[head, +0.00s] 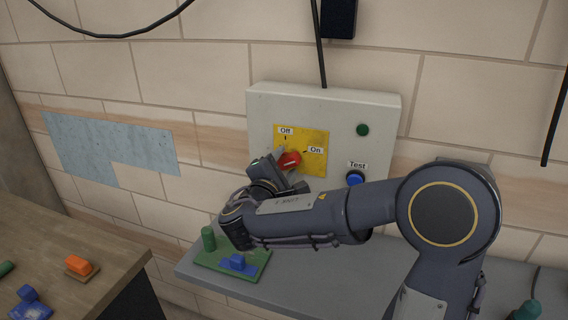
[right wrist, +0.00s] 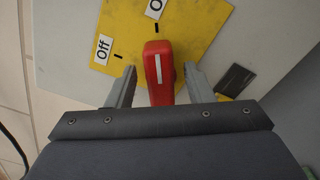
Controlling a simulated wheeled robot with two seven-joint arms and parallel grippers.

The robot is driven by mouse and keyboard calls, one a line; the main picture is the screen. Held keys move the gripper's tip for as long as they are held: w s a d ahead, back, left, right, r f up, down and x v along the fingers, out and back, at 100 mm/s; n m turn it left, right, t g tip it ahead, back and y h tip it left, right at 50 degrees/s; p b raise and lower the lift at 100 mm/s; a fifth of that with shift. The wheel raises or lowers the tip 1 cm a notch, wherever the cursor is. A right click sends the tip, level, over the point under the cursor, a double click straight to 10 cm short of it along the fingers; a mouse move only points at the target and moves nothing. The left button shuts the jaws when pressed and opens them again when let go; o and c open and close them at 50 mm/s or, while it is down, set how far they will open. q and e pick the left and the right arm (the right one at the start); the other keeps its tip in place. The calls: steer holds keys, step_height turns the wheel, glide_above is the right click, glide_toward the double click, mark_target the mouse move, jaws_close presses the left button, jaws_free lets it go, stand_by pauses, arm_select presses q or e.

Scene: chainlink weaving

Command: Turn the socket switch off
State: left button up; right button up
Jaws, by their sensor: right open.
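The red switch knob (head: 290,160) sits on a yellow plate (head: 315,140) on the pale control box (head: 385,120) on the wall. The plate carries an "Off" label (head: 286,131) and an "On" label (head: 315,150). My right gripper (head: 283,170) is at the knob in the head view. My left gripper is not in view.
A blue Test button (head: 355,177) and a green light (head: 362,130) are on the box. A grey shelf (head: 320,285) below holds a green board (head: 215,262) with small blocks. A wooden table (head: 100,250) is at left. A black cable (head: 320,50) runs down to the box.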

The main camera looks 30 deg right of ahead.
steer(key=c, duration=1)
steer(key=shift+n, duration=0.5)
steer(key=shift+a+r+n+p, duration=0.15)
steer(key=shift+n+p, duration=0.2)
steer(key=shift+n, duration=0.65)
steer(key=n, duration=0.1)
steer(key=n+p, duration=0.1)
steer(key=shift+w+r+n, duration=0.15)
steer(key=shift+n, duration=0.15)
steer(key=n+p, duration=0.2)
steer(key=n, duration=0.1)
steer(key=shift+w+a+r+n, duration=0.1)
steer(key=shift+w+a+n, duration=0.05)
steer(key=shift+n, duration=0.15)
steer(key=shift+w+a+n+p, duration=0.1)
steer(key=shift+n+p, duration=0.9)
steer(key=shift+n, duration=0.4)
